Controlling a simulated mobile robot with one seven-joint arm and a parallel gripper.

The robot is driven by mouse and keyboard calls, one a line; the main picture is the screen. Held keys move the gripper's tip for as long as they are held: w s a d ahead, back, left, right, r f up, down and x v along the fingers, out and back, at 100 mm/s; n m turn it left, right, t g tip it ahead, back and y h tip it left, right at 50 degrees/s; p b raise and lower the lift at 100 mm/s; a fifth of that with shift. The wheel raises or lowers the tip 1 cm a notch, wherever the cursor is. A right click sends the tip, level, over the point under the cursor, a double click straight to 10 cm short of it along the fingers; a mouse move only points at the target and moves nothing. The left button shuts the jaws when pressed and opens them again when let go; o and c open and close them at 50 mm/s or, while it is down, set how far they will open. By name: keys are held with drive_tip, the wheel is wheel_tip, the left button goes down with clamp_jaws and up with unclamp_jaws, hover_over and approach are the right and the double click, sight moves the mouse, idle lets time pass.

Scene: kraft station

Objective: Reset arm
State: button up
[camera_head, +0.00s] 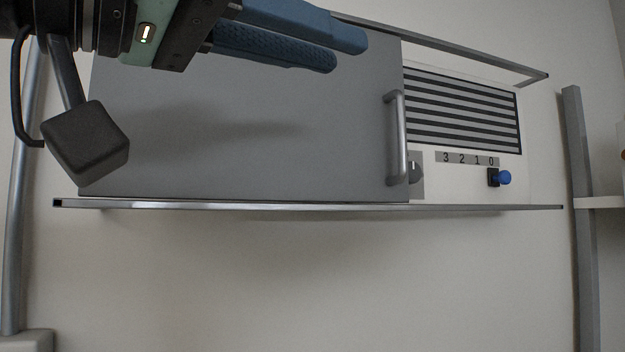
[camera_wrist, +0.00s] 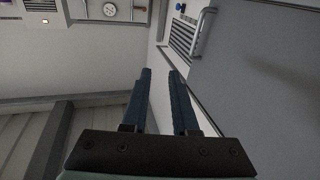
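My gripper (camera_head: 342,50) is at the top of the head view, in front of the upper part of a grey door (camera_head: 250,130). Its two blue fingers point right and are empty. In the wrist view the fingers of my gripper (camera_wrist: 159,72) stand apart with a clear gap between them. The grey door has an upright metal handle (camera_head: 398,135) at its right edge and looks closed. The handle (camera_wrist: 203,32) and door also show at the right of the wrist view. The fingers appear clear of both.
Right of the door is a panel with a striped vent (camera_head: 465,110), a knob (camera_head: 415,172), the digits 3 2 1 0, and a blue button (camera_head: 504,178). A metal rail (camera_head: 300,206) runs below. A grey post (camera_head: 580,210) stands at right. The wall below is bare.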

drive_tip(key=w+a+f+n+t+y, duration=0.1)
drive_tip(key=w+f+n+t+y, duration=0.45)
drive_tip(key=w+f+t, duration=0.35)
drive_tip(key=s+f+n+t+y+b, duration=0.1)
drive_tip(key=s+f+n+t+y, duration=0.3)
drive_tip(key=s+y, duration=0.5)
wheel_tip(320, 180, down, 2)
drive_tip(key=d+t, duration=0.1)
drive_tip(key=t, duration=0.2)
drive_tip(key=shift+y+b, duration=0.35)
drive_tip(key=shift+a+n, duration=0.1)
drive_tip(key=shift+n, duration=0.15)
idle(1.2)
